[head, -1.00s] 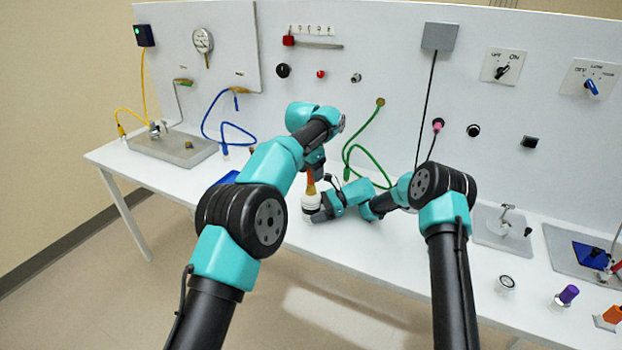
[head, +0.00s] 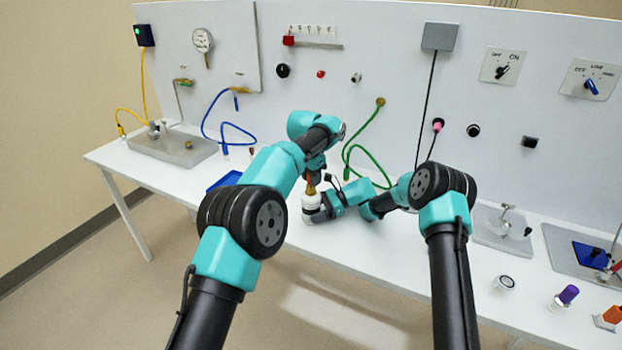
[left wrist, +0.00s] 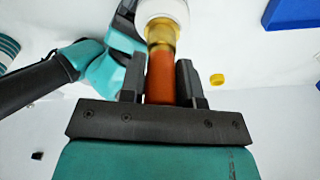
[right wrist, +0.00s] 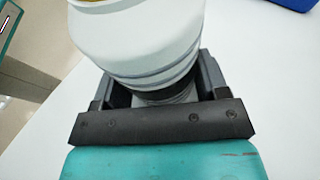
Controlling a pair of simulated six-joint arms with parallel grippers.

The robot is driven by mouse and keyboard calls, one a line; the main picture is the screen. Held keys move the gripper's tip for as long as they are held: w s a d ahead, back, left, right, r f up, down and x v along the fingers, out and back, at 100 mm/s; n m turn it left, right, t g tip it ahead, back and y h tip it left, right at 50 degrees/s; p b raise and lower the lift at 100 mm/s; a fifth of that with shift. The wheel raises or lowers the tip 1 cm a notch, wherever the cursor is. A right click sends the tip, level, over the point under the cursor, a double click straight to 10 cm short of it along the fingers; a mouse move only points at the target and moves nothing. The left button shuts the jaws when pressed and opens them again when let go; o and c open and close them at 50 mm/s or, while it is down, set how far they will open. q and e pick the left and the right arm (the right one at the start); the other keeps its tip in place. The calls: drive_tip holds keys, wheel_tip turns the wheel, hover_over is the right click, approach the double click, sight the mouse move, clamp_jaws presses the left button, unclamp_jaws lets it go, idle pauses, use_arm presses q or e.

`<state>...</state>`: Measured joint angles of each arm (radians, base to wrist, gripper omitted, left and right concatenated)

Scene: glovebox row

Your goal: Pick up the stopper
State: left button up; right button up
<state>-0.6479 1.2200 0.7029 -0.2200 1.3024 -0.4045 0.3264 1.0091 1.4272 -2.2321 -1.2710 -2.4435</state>
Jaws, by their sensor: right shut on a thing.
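An orange-brown stopper (left wrist: 160,75) stands between the fingers of my left gripper (left wrist: 161,80). Its amber end (head: 312,188) meets the top of a white container (head: 312,203). In the left wrist view the fingers lie close along both sides of the stopper; I cannot tell whether they press on it. My right gripper (right wrist: 155,85) is shut on the white container, which fills the right wrist view (right wrist: 135,45). The container is just above or on the bench; its underside is hidden. My left gripper comes from above, my right from the right side.
A blue tray (head: 224,180) lies left of the grippers. A small yellow cap (left wrist: 217,79) lies on the bench (head: 400,250). A green hose (head: 350,157) hangs behind. A purple-topped vial (head: 568,294) and an orange piece (head: 612,315) stand at the right.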

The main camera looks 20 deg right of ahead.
use_arm(q)
clamp_jaws()
drive_tip(key=shift+r, duration=0.15)
drive_tip(key=shift+r, duration=1.65)
drive_tip(key=s+a, duration=1.2)
drive_tip(key=s, duration=0.1)
drive_tip(key=shift+s, duration=0.2)
drive_tip(key=shift+r, duration=0.1)
wheel_tip(320, 180, up, 7)
idle(0.7)
use_arm(e)
drive_tip(key=o, duration=0.8)
